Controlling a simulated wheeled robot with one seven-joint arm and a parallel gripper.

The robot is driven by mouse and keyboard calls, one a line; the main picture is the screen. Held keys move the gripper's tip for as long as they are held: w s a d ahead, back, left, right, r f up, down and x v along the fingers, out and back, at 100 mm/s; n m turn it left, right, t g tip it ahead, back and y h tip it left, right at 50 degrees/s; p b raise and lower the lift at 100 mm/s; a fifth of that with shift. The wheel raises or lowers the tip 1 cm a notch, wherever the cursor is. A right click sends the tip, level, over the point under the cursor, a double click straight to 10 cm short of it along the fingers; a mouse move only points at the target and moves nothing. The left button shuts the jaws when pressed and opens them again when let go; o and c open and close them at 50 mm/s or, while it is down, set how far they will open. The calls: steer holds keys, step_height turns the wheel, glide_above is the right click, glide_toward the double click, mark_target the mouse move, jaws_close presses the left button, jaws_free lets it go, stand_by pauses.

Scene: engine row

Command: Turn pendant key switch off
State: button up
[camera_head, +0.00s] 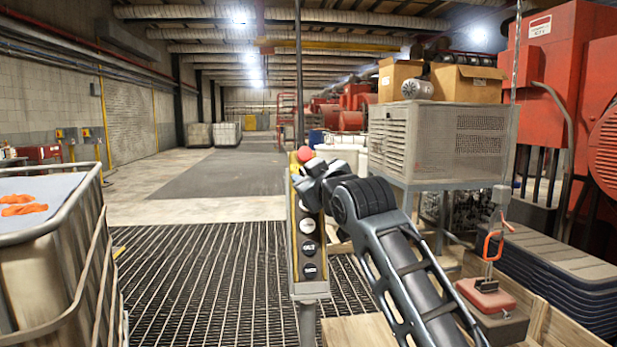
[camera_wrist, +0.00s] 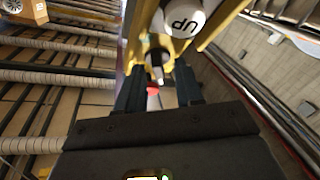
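The pendant (camera_head: 294,268) is a tall yellow-edged box on a grey post, with a column of round buttons and a red mushroom button (camera_head: 304,154) on top. My gripper (camera_head: 308,182) is in front of its upper part and hides the key switch there. In the wrist view, my gripper (camera_wrist: 159,88) has its two dark fingers apart. The key switch (camera_wrist: 156,58), a dark round body with a small pale metal key, shows between and just beyond them; contact cannot be told. The white UP button (camera_wrist: 184,18) is beside it, and red shows behind.
A grey ventilated cabinet (camera_head: 400,140) with cardboard boxes (camera_head: 466,82) on top stands right of the pendant. A caged tank (camera_head: 50,270) is at the left. An orange hook (camera_head: 492,246) hangs at the right. The grated floor (camera_head: 190,285) left of the pendant is clear.

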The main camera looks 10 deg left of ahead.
steer(key=b+v, duration=0.1)
steer(key=v, duration=0.6)
steer(key=shift+s+d+b, duration=0.2)
steer(key=shift+s+b, duration=0.1)
steer(key=shift+b, duration=0.05)
steer(key=s+d+f+m+h, duration=0.1)
steer(key=s+d+f+m, duration=0.2)
steer(key=s+d+f, duration=0.5)
steer(key=s+d+f+m+h, duration=0.15)
steer(key=s+f, duration=0.45)
steer(key=f, duration=0.6)
steer(key=s+d+f+m+h, duration=0.2)
steer(key=s+d+f+m, duration=0.2)
steer(key=s+f, duration=0.45)
steer(key=s+d+f+m+h, duration=0.15)
steer(key=s+d, duration=0.25)
steer(key=s, duration=0.5)
steer(key=s+d+f+h, duration=0.15)
steer(key=s+d, duration=0.25)
steer(key=s, duration=0.4)
steer(key=s+d+f+m+h, duration=0.1)
steer(key=s+d+f, duration=0.25)
steer(key=s, duration=0.55)
steer(key=s+d+r, duration=0.2)
steer(key=s+r, duration=0.2)
steer(key=s, duration=0.4)
steer(key=shift+s+d+r+m+g, duration=0.3)
steer(key=shift+s+d+r+g, duration=0.05)
steer(key=shift+s+r+g, duration=0.05)
